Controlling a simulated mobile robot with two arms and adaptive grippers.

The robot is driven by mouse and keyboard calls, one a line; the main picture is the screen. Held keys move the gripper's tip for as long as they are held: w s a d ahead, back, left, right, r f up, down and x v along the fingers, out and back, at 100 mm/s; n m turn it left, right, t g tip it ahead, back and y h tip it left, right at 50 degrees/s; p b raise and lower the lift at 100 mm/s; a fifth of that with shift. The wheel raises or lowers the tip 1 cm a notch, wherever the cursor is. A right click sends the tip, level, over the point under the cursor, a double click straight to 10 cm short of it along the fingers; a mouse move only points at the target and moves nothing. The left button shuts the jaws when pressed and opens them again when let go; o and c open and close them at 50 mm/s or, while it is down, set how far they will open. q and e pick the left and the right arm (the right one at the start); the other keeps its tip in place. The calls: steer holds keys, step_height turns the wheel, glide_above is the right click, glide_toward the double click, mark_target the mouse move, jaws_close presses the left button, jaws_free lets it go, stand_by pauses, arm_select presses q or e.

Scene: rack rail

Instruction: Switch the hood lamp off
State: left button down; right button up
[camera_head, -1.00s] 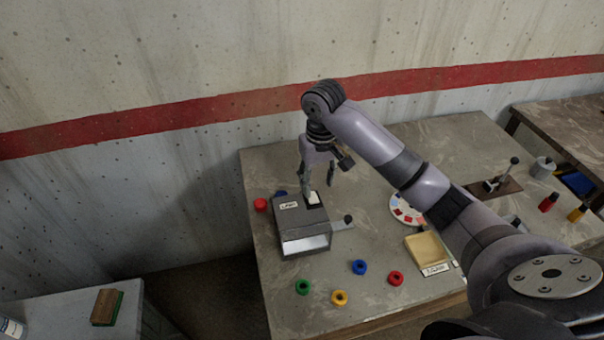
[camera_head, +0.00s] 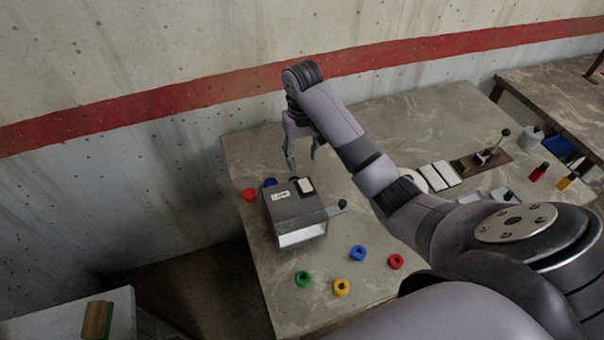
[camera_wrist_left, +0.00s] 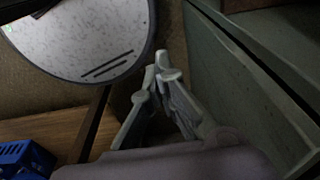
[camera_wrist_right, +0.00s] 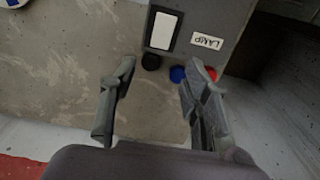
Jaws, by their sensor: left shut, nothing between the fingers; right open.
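The hood (camera_head: 283,207) is a grey box on the table with a "LAMP" label (camera_head: 280,196) on top. Beside the label is a white rocker switch in a black frame (camera_head: 306,186); it also shows in the right wrist view (camera_wrist_right: 163,31). The hood's front opening (camera_head: 302,237) looks pale; I cannot tell if the lamp is lit. My right gripper (camera_head: 302,163) is open and empty, above and behind the switch, apart from it. In the left wrist view my left gripper (camera_wrist_left: 160,75) is shut and empty, away from the hood.
My right arm hides part of the table's right. The wall stands close behind.

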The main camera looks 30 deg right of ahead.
mark_target(303, 180)
step_height(303, 180, down, 3)
steer(key=shift+s+r+b, duration=0.1)
steer(key=shift+b, duration=0.3)
steer(key=shift+s+f+p, duration=0.1)
steer(key=shift+f+p, duration=0.3)
steer(key=shift+p, duration=0.25)
step_height(303, 180, down, 3)
steer(key=shift+f+p, duration=0.15)
steer(key=shift+p, duration=0.2)
steer(key=shift+f, duration=0.4)
steer(key=shift+c, duration=1.5)
steer(key=c, duration=0.4)
arm_select(q)
steer(key=shift+s+r, duration=0.2)
steer(key=shift+s, duration=0.05)
arm_select(e)
jaws_close()
